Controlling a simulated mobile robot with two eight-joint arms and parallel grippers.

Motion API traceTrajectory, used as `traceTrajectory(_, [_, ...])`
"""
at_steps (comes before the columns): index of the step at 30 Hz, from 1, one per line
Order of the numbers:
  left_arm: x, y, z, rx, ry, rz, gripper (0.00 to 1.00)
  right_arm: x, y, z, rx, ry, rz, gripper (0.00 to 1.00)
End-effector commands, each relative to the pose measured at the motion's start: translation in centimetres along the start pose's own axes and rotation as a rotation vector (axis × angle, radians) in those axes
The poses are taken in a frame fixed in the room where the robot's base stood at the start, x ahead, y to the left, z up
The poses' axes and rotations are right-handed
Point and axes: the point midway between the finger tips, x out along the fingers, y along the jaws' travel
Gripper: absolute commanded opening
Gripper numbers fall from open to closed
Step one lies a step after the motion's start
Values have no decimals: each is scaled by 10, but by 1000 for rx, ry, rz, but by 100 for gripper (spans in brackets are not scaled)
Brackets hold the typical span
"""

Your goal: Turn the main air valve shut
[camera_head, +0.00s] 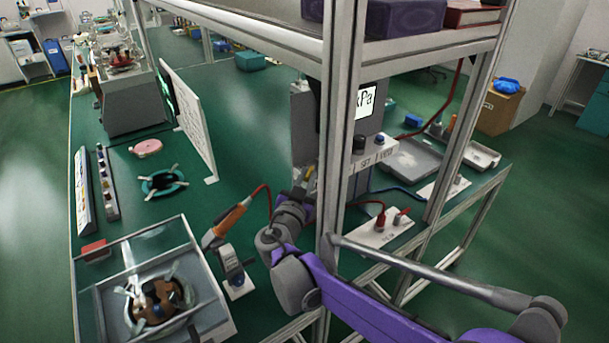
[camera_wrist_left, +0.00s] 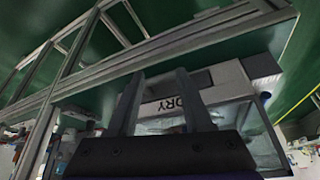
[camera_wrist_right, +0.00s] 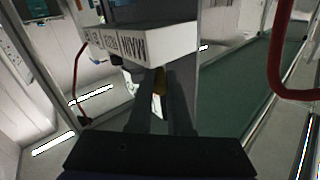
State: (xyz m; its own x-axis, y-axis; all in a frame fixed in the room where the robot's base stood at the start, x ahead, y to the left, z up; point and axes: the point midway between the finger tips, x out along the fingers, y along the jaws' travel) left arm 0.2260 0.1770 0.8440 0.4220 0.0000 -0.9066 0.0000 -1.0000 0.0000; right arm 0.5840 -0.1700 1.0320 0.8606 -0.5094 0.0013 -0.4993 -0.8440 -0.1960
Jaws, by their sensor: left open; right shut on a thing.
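The main air valve's yellow handle (camera_wrist_right: 160,80) shows in the right wrist view, just below a white block with a label that reads MAIN (camera_wrist_right: 135,45). My right gripper (camera_wrist_right: 157,90) is shut on this handle, and its fingers hide most of it. In the head view the right gripper (camera_head: 302,190) is at the left side of the grey unit with the kPa display (camera_head: 366,101), partly behind the frame post. A bit of yellow (camera_head: 309,172) shows there. My left gripper (camera_wrist_left: 157,82) is open and empty in its wrist view; it does not show in the head view.
An aluminium frame post (camera_head: 339,120) stands close to my right arm, with a shelf above. An orange-handled tool (camera_head: 229,219) on a stand and an open-topped box (camera_head: 205,285) are to the left. A white panel with red connectors (camera_head: 381,229) is right of the post.

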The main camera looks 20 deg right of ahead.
Motion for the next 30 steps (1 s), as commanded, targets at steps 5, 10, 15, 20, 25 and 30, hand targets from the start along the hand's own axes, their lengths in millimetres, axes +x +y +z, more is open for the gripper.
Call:
traceTrajectory(5, [-7,0,-4,0,3,0,50,1,5,-3,-1,-15,-84,0])
traceTrajectory(10, [-7,0,-4,0,3,0,50,0,6,-2,-2,-21,-102,0])
traceTrajectory(15, [-7,0,-4,0,3,0,50,0,6,-2,-2,-21,-102,0])
traceTrajectory(20, [-7,0,-4,0,3,0,50,0,5,-2,-2,-21,-101,42])
traceTrajectory(25, [-7,0,-4,0,3,0,50,0,5,-1,-1,-21,-102,47])
traceTrajectory(30, [-7,0,-4,0,3,0,50,0,5,-3,-1,-21,-102,47])
